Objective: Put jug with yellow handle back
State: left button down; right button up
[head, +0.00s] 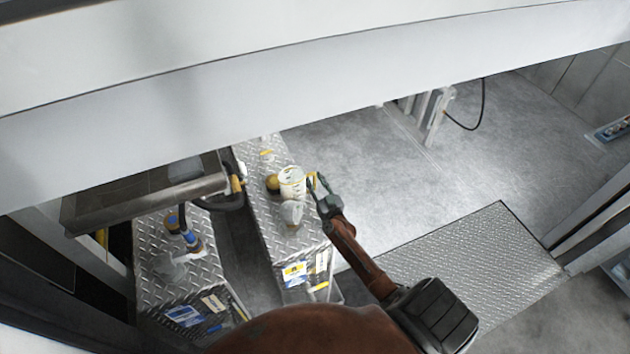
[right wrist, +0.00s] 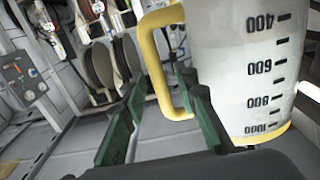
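The white jug with the yellow handle (head: 292,183) stands on the near end of the right-hand diamond-plate cabinet top in the head view. My right gripper (head: 320,193) is at its right side, by the handle. In the right wrist view, the jug (right wrist: 238,70) shows dark volume marks, and its yellow handle (right wrist: 157,75) reaches in between the green fingers of my right gripper (right wrist: 160,122). The fingers are apart, with visible gaps beside the handle, so the gripper looks open.
A clear container (head: 292,213) stands just in front of the jug, and a round yellow item (head: 272,183) sits behind it to the left. A second diamond-plate cabinet (head: 155,235) is to the left. Open floor (head: 370,160) lies to the right. A large pale beam crosses the top.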

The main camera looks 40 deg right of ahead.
jog(key=shift+r, duration=0.1)
jog(key=shift+s, duration=0.25)
jog(key=v, duration=1.1)
jog(key=shift+s, duration=0.25)
